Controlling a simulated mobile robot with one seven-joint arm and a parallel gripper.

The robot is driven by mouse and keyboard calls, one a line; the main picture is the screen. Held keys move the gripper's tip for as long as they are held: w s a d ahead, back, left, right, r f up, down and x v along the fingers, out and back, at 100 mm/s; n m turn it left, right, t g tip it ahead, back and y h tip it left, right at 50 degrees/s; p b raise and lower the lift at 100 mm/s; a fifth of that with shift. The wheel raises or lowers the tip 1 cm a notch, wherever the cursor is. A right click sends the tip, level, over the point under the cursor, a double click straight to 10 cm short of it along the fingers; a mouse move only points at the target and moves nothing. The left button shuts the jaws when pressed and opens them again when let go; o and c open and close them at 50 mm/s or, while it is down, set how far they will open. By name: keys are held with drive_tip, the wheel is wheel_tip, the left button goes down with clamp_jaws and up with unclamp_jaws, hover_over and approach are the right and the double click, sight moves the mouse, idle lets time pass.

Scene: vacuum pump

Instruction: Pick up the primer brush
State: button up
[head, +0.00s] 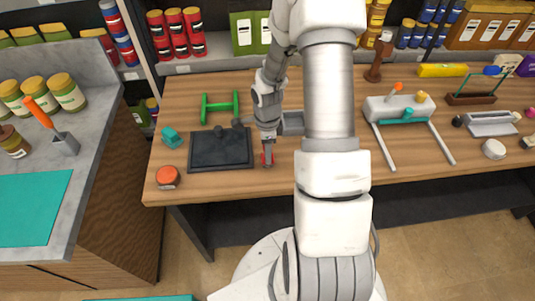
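My gripper (268,150) points down over the wooden bench, just right of a dark grey plate. A small red object (264,159) shows at its fingertips; I cannot tell what it is or whether the fingers hold it. The fingers are too small and partly hidden to show if they are open or shut. An orange-handled tool with a grey head (65,143) lies on the left grey counter, far from my gripper. It is brush-like, but I cannot tell whether it or the red object is the primer brush.
The dark plate (221,160), a green frame (220,106), a teal piece (171,137) and an orange-red round piece (168,176) lie left of my gripper. A grey device with two rods (400,110) stands right. My arm hides the bench middle.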

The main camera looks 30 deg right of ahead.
clamp_jaws()
drive_tip(key=shift+r, duration=0.1)
drive_tip(key=shift+r, duration=0.8)
wheel_tip(320, 180, up, 2)
drive_tip(key=shift+r+b, duration=0.2)
drive_tip(key=shift+b, duration=0.2)
drive_tip(key=s+d+r+b, duration=0.1)
drive_tip(key=s+d+r, duration=0.6)
drive_tip(key=s+d, duration=0.1)
drive_tip(key=shift+s, duration=0.35)
